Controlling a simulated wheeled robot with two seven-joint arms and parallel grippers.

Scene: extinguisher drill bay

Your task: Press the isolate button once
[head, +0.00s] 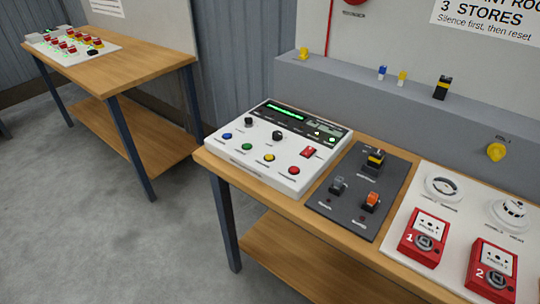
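A white control panel (222,147) lies on the wooden bench in the head view. Its front row has a blue button (227,136), a green button (246,146), a yellow button (269,157) and a red button (293,170). The labels under them are too small to read, so I cannot tell which is the isolate button. Two black knobs (249,122), a red rocker switch (308,152) and a lit green display (285,110) sit behind the row. Neither of my grippers is in view.
A dark plate (385,190) with switches lies right of the panel. Further right, a white board (405,225) holds red call points (423,238) and detectors. A grey ledge (340,95) runs behind. Another bench (130,75) stands at the left, with clear floor between.

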